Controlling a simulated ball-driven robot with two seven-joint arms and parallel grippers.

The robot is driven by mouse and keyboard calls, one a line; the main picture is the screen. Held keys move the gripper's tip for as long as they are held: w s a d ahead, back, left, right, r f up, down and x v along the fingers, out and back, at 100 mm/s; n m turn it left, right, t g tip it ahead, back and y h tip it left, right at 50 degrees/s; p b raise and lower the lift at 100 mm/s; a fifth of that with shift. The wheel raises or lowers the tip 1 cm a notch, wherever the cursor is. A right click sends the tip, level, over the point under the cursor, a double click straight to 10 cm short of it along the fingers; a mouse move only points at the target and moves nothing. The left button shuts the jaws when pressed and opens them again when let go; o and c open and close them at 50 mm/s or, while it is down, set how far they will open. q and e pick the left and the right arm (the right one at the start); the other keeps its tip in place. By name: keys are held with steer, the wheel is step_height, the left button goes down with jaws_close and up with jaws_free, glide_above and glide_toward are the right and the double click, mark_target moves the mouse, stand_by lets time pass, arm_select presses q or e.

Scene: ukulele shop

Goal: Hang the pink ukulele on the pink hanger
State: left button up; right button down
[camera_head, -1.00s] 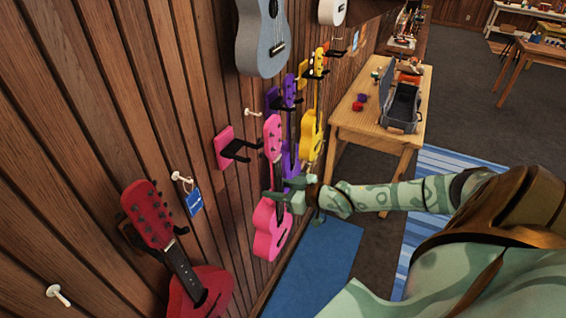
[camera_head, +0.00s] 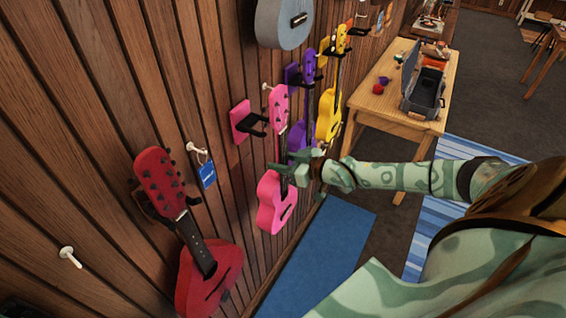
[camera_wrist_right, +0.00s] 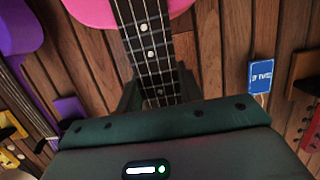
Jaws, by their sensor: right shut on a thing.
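The pink ukulele (camera_head: 276,200) is upright in front of the wood wall, head up. My right gripper (camera_head: 287,169) is shut on its neck, just above the body. In the right wrist view the dark neck (camera_wrist_right: 148,50) with its strings runs between the fingers of my right gripper (camera_wrist_right: 150,98), and part of the pink body shows at the top. The pink hanger (camera_head: 243,122) is a pink plate on the wall with a black two-pronged fork. The ukulele's head is to the right of the fork in the head view; whether they touch I cannot tell. My left gripper is not in view.
A red ukulele (camera_head: 208,275) hangs at front left, near a blue tag (camera_head: 208,175) on a white peg. Purple (camera_head: 299,137) and yellow (camera_head: 329,115) ukuleles hang beyond, a grey-blue one (camera_head: 284,25) above. A wooden table (camera_head: 394,115) holds an open case (camera_head: 427,92).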

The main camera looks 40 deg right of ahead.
mark_target(270, 172)
stand_by(0.4)
steer(key=shift+w+a+b, duration=0.4)
steer(key=shift+w+b, duration=0.2)
steer(key=shift+w, duration=0.3)
steer(key=shift+w+a+b, duration=0.4)
steer(key=shift+w+b, duration=0.2)
steer(key=shift+w, duration=0.25)
steer(key=shift+w+a+b, duration=0.35)
steer(key=shift+w+b, duration=0.15)
steer(key=shift+w, duration=0.35)
steer(key=shift+f, duration=0.15)
steer(key=shift+f+b, duration=0.7)
steer(key=shift+b, duration=0.2)
steer(key=c, duration=0.8)
jaws_free()
steer(key=shift+c, duration=0.2)
steer(key=shift+s, duration=0.1)
